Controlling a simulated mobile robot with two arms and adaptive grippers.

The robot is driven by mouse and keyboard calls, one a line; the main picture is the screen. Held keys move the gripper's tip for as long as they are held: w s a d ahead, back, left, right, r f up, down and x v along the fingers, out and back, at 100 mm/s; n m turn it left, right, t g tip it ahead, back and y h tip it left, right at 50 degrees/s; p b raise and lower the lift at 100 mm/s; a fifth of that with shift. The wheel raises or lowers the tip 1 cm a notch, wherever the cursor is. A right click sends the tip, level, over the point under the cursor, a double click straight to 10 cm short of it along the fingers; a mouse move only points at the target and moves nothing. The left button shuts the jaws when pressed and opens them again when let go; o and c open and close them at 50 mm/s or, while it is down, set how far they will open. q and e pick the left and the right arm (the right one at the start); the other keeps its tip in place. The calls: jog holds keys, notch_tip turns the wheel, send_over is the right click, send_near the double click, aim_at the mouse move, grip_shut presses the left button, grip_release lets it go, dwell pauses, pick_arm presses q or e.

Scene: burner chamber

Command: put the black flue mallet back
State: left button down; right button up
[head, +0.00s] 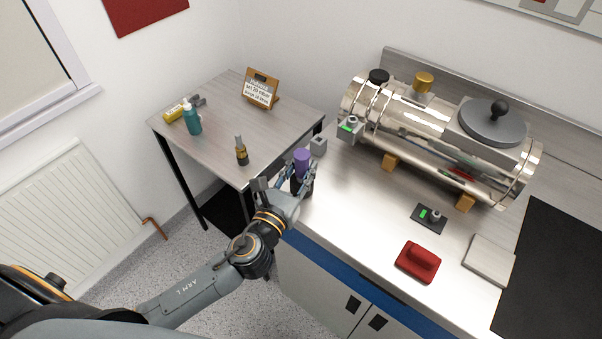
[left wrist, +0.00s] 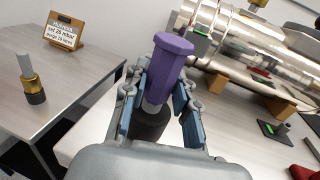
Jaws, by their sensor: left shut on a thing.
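My left gripper (head: 301,180) is shut on a purple-topped tool (head: 302,157) near the front left corner of the bench. In the left wrist view the tool (left wrist: 167,65) has a faceted purple upper part, a short grey neck and a black lower part (left wrist: 152,120) between the fingers (left wrist: 160,105). It stands roughly upright. I cannot tell whether its black end touches the bench, nor whether this is the black flue mallet; no other plain black mallet shows. My right gripper is not in view.
A small grey block (head: 318,145) stands just behind the tool. A metal chamber (head: 440,140) lies along the back. The side table holds a black-and-gold tool (head: 241,152), a teal bottle (head: 192,120) and a sign (head: 261,90). A red block (head: 418,262) lies at the front right.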

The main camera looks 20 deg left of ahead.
pick_arm(q)
jog(key=shift+r, duration=0.2)
jog(key=shift+f, duration=0.2)
jog(key=c, duration=1)
grip_release()
jog(key=shift+c, duration=0.2)
jog(key=shift+r, duration=0.2)
jog(key=s+a+b, duration=0.1)
jog(key=s+b, duration=0.2)
jog(key=s, duration=0.9)
jog(key=shift+a, duration=0.2)
